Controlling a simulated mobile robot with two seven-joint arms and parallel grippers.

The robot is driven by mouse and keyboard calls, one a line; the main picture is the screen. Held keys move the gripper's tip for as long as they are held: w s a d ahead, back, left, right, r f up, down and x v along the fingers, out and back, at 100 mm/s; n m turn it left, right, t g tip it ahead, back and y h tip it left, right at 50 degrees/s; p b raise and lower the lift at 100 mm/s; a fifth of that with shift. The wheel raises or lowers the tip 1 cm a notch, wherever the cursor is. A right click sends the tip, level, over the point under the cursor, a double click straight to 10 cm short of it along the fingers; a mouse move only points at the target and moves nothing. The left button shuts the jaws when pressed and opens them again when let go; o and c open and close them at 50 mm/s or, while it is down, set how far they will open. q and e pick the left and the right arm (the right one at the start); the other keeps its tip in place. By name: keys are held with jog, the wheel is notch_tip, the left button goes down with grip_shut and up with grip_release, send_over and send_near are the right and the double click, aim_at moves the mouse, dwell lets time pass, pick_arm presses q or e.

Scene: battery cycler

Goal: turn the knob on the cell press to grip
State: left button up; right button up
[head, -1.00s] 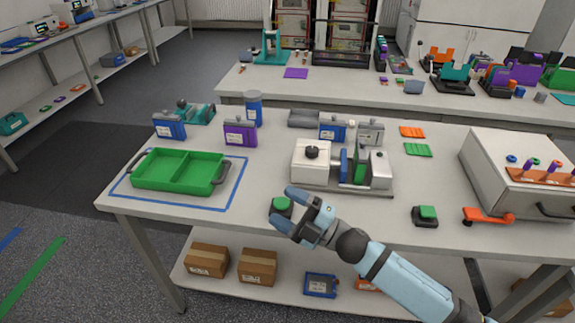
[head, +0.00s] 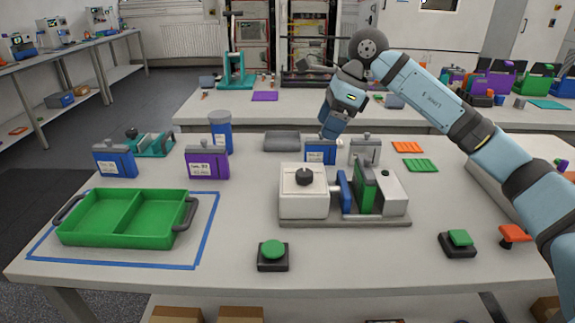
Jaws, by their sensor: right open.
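The cell press (head: 345,218) stands on the near table, on a grey base plate. Its white box at the left carries a black round knob (head: 304,177) on top. A blue plate (head: 346,190) and a green piece (head: 364,185) stand between that box and the white block at the right. My right gripper (head: 328,130) hangs fingers down behind and above the press, up and right of the knob and apart from it. It is open, though its finger gap is hard to see. My left gripper is out of view.
A blue cell (head: 320,152) and a grey cell (head: 365,150) stand behind the press. Green buttons sit in front (head: 273,255) and at the right (head: 458,241). A green tray (head: 125,218) lies at the left. The table between tray and press is clear.

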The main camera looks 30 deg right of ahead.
aim_at(304, 172)
jog(key=b+x, duration=0.1)
jog(key=x, duration=1.2)
jog(key=shift+s+d, duration=0.1)
jog(key=shift+s, duration=0.05)
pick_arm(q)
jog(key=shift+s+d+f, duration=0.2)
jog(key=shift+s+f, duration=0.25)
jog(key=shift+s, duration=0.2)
pick_arm(e)
jog(key=c, duration=0.9)
